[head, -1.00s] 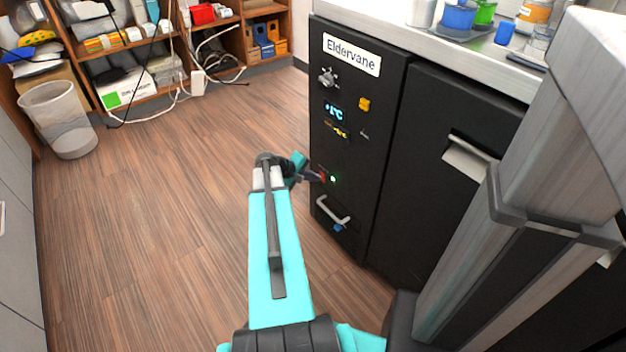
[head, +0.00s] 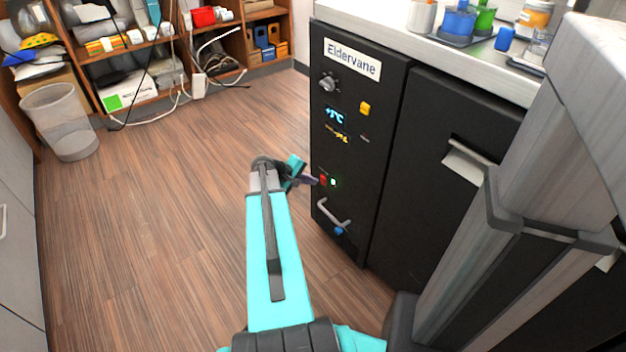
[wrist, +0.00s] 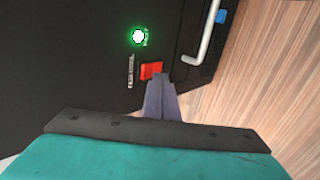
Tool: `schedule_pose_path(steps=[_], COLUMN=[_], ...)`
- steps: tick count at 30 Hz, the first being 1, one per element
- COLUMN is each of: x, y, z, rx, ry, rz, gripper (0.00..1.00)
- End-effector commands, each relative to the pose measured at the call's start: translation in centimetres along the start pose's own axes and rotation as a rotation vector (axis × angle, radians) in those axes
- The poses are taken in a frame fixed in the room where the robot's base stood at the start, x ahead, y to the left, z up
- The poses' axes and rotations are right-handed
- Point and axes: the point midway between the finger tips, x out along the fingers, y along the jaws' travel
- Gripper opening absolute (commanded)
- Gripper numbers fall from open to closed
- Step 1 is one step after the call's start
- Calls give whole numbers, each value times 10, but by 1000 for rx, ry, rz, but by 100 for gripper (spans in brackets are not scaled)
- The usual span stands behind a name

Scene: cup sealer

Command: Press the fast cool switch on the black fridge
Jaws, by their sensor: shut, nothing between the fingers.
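The black fridge (head: 345,215) stands right of centre in the head view, under an "Eldervane" sign. Low on its control panel is a red switch (head: 322,180), with a lit green lamp (head: 333,182) beside it. The wrist view shows the red switch (wrist: 151,70), a small label beside it too blurred to read, and the glowing green lamp (wrist: 138,36). My gripper (head: 314,181) is shut and empty. Its fingertips (wrist: 160,82) are right by the red switch and overlap its edge in the wrist view; I cannot tell whether they touch it.
The panel also carries a knob (head: 329,83), an orange button (head: 364,109) and a blue display (head: 335,116). A handle (head: 333,214) sticks out below the switch, near a blue part (head: 339,230).

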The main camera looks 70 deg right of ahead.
Motion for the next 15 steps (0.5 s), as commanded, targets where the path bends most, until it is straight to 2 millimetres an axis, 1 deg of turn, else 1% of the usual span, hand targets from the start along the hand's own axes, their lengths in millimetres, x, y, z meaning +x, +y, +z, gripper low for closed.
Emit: schedule_pose_path(steps=[5,15], x=[-16,-72], y=[-18,-27], z=[4,4], rx=[-2,-1], ry=[0,1], rz=[0,-1], gripper=[0,0])
